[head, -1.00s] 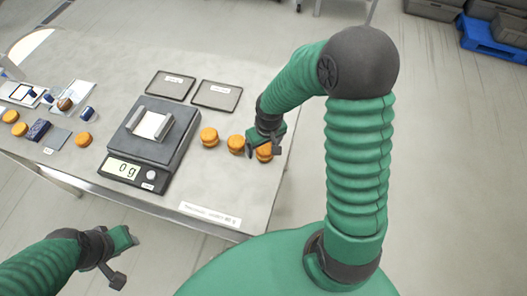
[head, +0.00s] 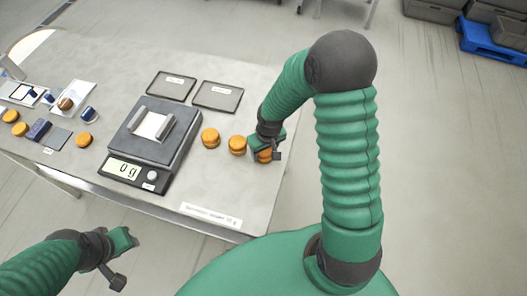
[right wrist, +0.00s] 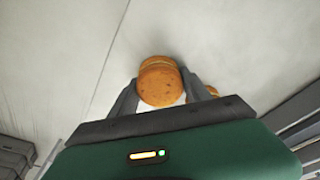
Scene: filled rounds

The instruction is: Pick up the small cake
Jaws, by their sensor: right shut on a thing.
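The small cake is a round orange-brown filled round (head: 265,156) at the right end of a short row on the table. My right gripper (head: 266,154) is shut on it from above and partly hides it in the head view. In the right wrist view the cake (right wrist: 160,82) sits between the two grey fingers. I cannot tell whether it touches the table. Two like cakes, one in the middle (head: 237,145) and one to the left (head: 210,138), stand beside it. My left gripper (head: 120,260) is open and empty, off the table's front edge.
A black scale (head: 150,150) reading 0 g stands left of the row. Two dark trays (head: 170,85) (head: 217,96) lie behind. A paper label (head: 211,215) lies near the front edge. More rounds and small items crowd the left side of the table (head: 215,180).

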